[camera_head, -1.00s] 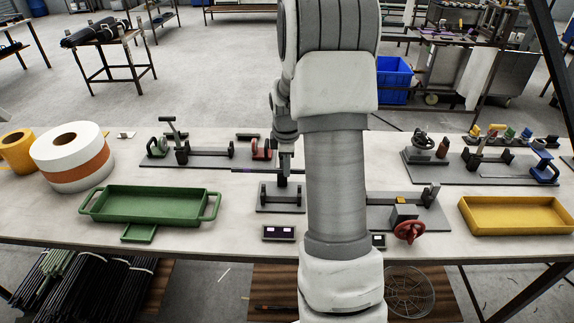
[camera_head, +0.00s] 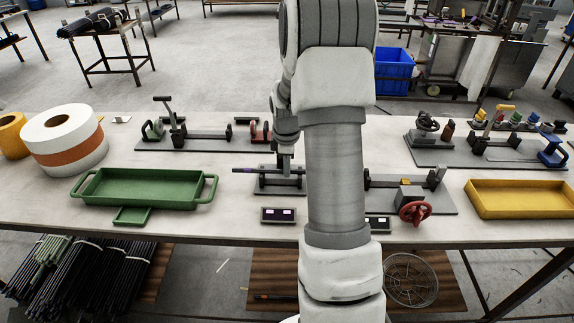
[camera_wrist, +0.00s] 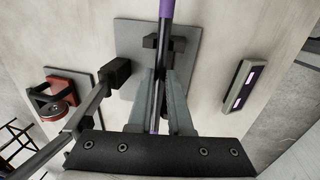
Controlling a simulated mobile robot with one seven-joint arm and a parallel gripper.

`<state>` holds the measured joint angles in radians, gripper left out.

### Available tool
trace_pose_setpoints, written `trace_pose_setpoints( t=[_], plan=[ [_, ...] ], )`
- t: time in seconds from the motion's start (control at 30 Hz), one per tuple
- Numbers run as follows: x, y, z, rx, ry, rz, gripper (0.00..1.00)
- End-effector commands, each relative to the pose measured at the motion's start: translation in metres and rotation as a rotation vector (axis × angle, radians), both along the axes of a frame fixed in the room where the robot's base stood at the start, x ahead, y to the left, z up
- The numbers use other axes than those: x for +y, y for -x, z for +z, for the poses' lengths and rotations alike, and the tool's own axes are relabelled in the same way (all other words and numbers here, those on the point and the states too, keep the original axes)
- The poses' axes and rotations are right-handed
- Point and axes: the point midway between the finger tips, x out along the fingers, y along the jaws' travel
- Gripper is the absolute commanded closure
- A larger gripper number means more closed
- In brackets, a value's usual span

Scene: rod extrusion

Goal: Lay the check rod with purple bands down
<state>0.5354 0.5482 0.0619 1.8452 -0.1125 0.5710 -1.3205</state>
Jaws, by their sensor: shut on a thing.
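The check rod with purple bands (camera_wrist: 165,42) is dark and thin, with purple lengths, and runs up the wrist view between my fingers. Its purple left end shows in the head view (camera_head: 242,170). My gripper (camera_wrist: 160,98) is shut on the rod; in the head view it (camera_head: 285,172) points down at the middle of the bench. A small grey fixture plate (camera_wrist: 128,38) with dark upright blocks lies below the rod. The rod lies over a dark block in the wrist view; I cannot tell if they touch. My arm hides the rod's right part in the head view.
A dark panel with two light windows (camera_head: 278,215) sits in front of the fixture. A green tray (camera_head: 143,205) is left, a yellow tray (camera_head: 520,214) right. A long fixture with a red clamp (camera_head: 205,146) stands behind left. Another fixture with a red wheel (camera_head: 440,208) is right of my arm.

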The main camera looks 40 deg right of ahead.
Motion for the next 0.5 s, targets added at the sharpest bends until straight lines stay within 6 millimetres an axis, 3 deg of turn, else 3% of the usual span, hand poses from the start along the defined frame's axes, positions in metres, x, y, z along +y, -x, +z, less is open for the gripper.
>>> trace_pose_setpoints(
  t=[0.27, 0.3, 0.5],
  plan=[
    [-0.0002, 0.0000, 0.0004, 0.000, 0.000, 0.000, 1.00],
    [-0.0001, -0.0001, 0.0004, 0.000, 0.000, 0.000, 0.79],
    [0.0001, -0.0001, 0.0004, 0.000, 0.000, 0.000, 0.47]
  ],
)
